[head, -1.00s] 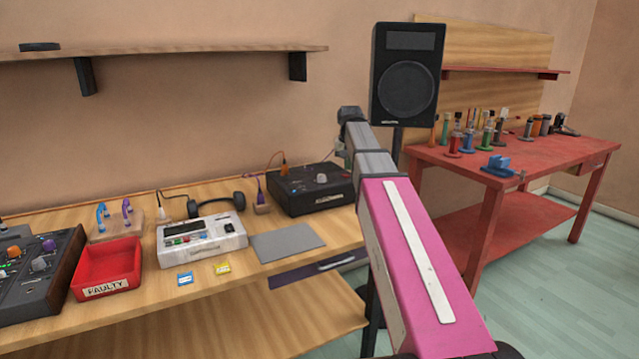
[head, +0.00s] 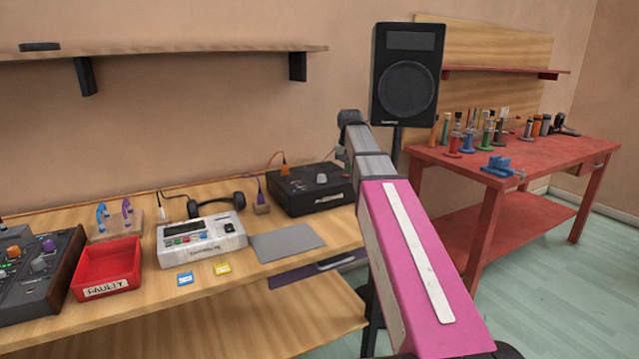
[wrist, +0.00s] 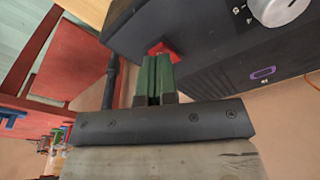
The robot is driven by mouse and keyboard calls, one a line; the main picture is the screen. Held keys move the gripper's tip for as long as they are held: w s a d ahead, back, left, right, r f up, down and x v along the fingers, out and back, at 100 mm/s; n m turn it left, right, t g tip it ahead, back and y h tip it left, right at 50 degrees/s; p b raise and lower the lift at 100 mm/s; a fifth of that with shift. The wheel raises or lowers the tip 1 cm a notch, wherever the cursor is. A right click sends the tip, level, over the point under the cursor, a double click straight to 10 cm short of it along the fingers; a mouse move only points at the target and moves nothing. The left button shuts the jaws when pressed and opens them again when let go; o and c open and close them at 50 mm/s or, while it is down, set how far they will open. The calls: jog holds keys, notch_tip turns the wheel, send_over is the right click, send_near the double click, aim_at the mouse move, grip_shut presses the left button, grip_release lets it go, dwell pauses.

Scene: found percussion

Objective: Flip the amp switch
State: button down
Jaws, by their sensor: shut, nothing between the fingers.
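The amp is a black box (head: 302,197) on the right end of the wooden bench, with a pale knob and cables on top. In the wrist view the amp (wrist: 210,38) fills the top right, with a large grey knob (wrist: 280,8). A red switch (wrist: 166,49) shows at the amp's edge, partly hidden behind my fingertips. My gripper (wrist: 158,60) has green fingers closed together with nothing held. Its tips are right at the red switch; whether they touch it I cannot tell. In the head view the gripper is hidden behind my arm.
A black speaker (head: 407,75) stands behind my arm. A grey panel (head: 287,242), a white device (head: 200,240), headphones (head: 236,199) and a red "FAULTY" bin (head: 107,270) lie left of it on the bench. A red table (head: 530,160) with several small items stands at the right.

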jog(key=shift+f, duration=0.5)
dwell(0.3)
jog(key=shift+r, duration=3.5)
